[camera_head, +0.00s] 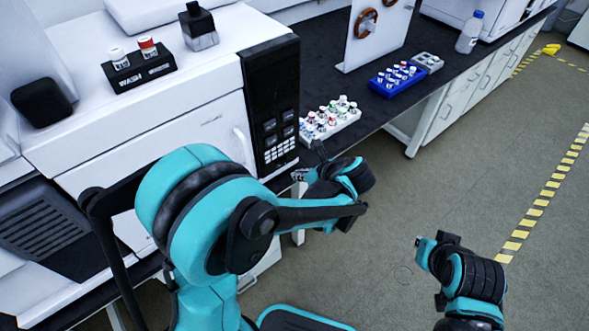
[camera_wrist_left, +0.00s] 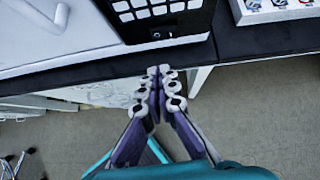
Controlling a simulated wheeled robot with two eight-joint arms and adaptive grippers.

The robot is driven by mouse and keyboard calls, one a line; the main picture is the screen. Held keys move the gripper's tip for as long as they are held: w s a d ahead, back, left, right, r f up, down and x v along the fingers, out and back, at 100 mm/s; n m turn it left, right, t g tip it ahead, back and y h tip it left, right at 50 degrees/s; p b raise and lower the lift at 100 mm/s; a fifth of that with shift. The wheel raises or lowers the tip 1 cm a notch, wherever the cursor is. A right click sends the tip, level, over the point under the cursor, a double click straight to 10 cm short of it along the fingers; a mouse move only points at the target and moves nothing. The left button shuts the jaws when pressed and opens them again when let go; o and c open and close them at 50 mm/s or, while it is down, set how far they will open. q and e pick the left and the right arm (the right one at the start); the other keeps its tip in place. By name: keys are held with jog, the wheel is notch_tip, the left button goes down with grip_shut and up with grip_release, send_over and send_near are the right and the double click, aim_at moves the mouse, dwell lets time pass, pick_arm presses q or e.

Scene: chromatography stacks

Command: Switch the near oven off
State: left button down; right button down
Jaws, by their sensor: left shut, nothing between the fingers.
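The near oven (camera_head: 200,135) is a large white cabinet at the left, with a tall black control panel (camera_head: 272,75) and keypad on its right side. In the left wrist view, a small dark rocker switch (camera_wrist_left: 162,35) sits on the panel's lower part, below the pale keys (camera_wrist_left: 160,10). My left gripper (camera_head: 298,175) is just in front of the panel's lower end. In the left wrist view its fingertips (camera_wrist_left: 165,72) are together and empty, apart from the switch and below it in the picture. My right arm shows at the lower right; its fingers are not clear.
A white vial rack (camera_head: 345,118) stands on the dark bench right beside the panel. A blue rack (camera_head: 385,88) and a bottle (camera_head: 469,32) are farther along. The oven's white handle (camera_head: 242,145) juts out left of the panel.

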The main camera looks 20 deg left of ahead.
pick_arm(q)
jog(key=v, duration=0.2)
jog(key=p+v, duration=0.2)
jog(key=v, duration=0.1)
jog(key=shift+s+a+r, duration=0.1)
jog(key=shift+s+r, duration=0.25)
jog(key=shift+s, duration=0.15)
jog(key=s+a+r+n+t+h, duration=0.1)
jog(key=s+n+h, duration=0.3)
jog(key=n, duration=0.8)
jog(key=s+a+r+n+t+h, duration=0.1)
jog(key=s+a+r+n+h, duration=0.2)
jog(key=s+n, duration=0.4)
jog(key=a+r+n, duration=0.1)
jog(key=n, duration=0.4)
jog(key=shift+s+h, duration=0.25)
jog(key=shift+h, duration=0.15)
jog(key=shift+a, duration=0.15)
